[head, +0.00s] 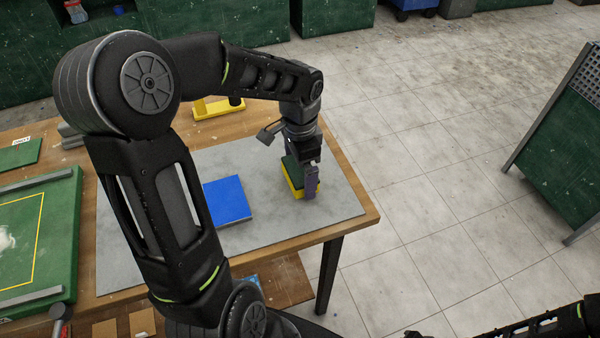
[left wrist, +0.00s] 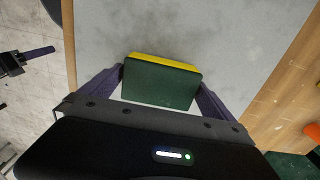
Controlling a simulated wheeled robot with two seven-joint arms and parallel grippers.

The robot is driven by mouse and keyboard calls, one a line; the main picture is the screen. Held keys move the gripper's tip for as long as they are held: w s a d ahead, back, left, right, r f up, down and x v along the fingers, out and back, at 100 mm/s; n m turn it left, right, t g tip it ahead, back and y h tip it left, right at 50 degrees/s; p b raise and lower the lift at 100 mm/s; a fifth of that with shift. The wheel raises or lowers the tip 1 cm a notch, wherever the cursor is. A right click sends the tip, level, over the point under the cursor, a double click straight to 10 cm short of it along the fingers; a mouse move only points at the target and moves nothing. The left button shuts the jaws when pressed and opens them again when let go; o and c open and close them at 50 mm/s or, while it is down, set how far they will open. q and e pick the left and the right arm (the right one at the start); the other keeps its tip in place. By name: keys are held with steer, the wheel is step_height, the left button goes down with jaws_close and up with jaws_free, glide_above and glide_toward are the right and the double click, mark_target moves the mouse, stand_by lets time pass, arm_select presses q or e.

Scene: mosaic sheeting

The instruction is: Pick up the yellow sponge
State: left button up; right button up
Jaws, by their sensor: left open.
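The yellow sponge (head: 299,192) has a dark green top layer and lies on the grey mat near the table's right side. In the left wrist view the sponge (left wrist: 160,82) shows its green face, with a yellow strip along the far edge. My left gripper (head: 303,186) is at the sponge, pointing down. In the left wrist view its two purple fingers (left wrist: 160,88) stand open, one on each side of the sponge. I cannot tell whether either finger touches it. In the head view the gripper hides part of the sponge.
A blue square (head: 228,200) lies on the grey mat (head: 270,226) left of the sponge. A yellow object (head: 218,108) stands at the table's back. A green board (head: 40,236) lies at the left. The wooden table (head: 366,207) ends just right of the mat.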

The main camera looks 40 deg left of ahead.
arm_select(q)
steer(key=c, duration=1.1)
step_height(320, 180, up, 10)
steer(key=shift+r+b, duration=0.1)
steer(key=shift+b, duration=0.5)
